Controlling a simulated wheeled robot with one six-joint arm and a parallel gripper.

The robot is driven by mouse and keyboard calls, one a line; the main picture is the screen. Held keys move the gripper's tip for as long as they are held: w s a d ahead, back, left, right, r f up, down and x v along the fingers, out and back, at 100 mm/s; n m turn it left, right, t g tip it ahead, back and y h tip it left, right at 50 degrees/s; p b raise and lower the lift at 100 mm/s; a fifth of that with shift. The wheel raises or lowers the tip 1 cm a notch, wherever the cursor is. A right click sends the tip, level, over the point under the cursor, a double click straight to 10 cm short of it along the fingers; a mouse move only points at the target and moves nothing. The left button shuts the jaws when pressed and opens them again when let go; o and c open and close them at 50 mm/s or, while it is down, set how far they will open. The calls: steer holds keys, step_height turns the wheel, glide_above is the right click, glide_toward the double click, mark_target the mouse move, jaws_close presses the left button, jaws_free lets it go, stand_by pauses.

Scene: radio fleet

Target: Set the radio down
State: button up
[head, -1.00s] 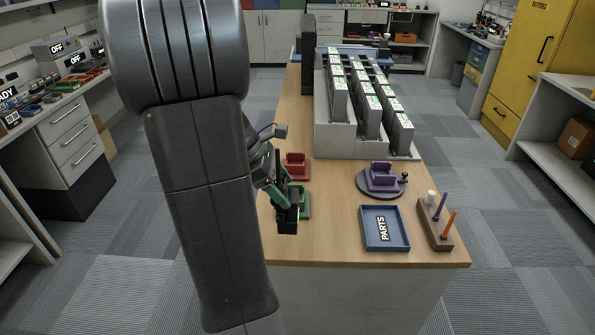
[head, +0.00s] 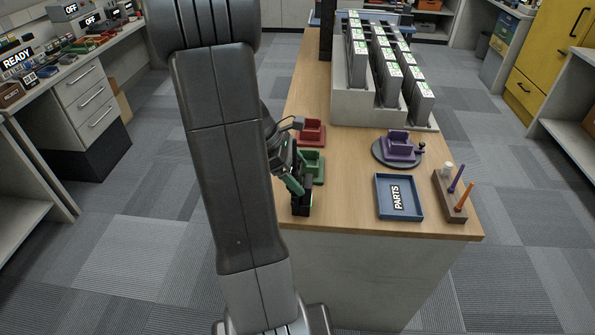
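My gripper (head: 290,178) is at the front left of the wooden table, partly hidden behind my own arm. It appears shut on a dark, upright radio (head: 301,203) whose lower end is in front of the green holder. I cannot tell whether the radio touches the table. The green holder (head: 315,163) is just behind and right of the radio, partly covered by it. A red holder (head: 312,130) stands farther back. A purple holder (head: 399,147) sits on a round dark base to the right.
A blue PARTS tray (head: 382,206) lies at the table's (head: 345,208) front right, beside a brown block (head: 446,195) with upright pens. A grey rack (head: 350,112) of several radio-like units fills the back. Bare wood lies between the green holder and the tray.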

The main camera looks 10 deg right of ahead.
steer(key=shift+o, duration=1)
steer(key=shift+r, duration=0.1)
steer(key=shift+r, duration=0.2)
steer(key=v, duration=1.1)
steer(key=shift+a+r+p, duration=0.2)
steer(key=shift+r+p, duration=0.15)
